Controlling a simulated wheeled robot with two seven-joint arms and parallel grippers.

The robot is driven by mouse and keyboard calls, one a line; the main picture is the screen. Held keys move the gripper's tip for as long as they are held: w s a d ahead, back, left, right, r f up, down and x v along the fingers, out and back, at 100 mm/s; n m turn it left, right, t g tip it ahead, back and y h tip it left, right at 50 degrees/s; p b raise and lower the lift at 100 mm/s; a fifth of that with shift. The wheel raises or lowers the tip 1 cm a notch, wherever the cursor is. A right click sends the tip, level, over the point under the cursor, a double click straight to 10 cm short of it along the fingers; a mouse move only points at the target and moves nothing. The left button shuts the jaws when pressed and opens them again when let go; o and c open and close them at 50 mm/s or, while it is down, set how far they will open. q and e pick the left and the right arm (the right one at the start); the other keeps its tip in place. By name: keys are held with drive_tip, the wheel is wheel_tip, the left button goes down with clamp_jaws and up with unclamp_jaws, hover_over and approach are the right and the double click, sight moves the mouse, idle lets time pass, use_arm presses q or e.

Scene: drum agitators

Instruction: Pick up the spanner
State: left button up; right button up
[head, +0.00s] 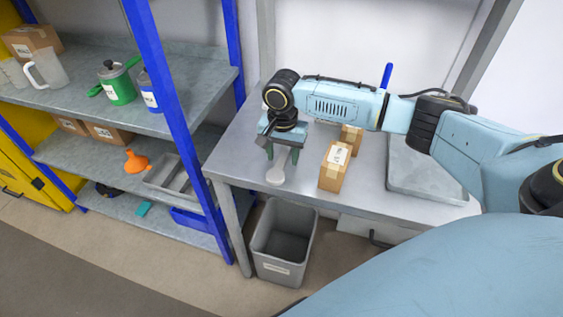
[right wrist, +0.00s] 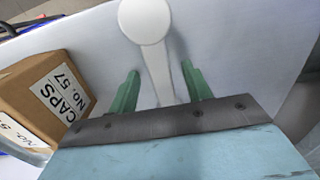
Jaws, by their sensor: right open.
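The spanner (head: 278,169) is a pale grey tool lying on the metal table, with its rounded end toward the table's front edge. In the right wrist view the spanner (right wrist: 148,30) shows its round head and a handle that runs back between the fingers. My right gripper (head: 283,153) is above the spanner, pointing down. Its two green fingers (right wrist: 161,82) are open, one on each side of the handle, with gaps on both sides. The far end of the handle is hidden by the gripper. My left gripper is not in view.
A cardboard box (head: 334,168) labelled CAPS stands just right of the spanner, with another box (head: 351,137) behind it. A grey tray (head: 425,183) lies further right on the table. A grey bin (head: 283,243) stands below the front edge. A blue-framed shelf (head: 172,123) is at left.

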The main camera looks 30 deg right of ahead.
drive_tip(key=shift+f, duration=0.1)
drive_tip(key=shift+c, duration=0.3)
clamp_jaws()
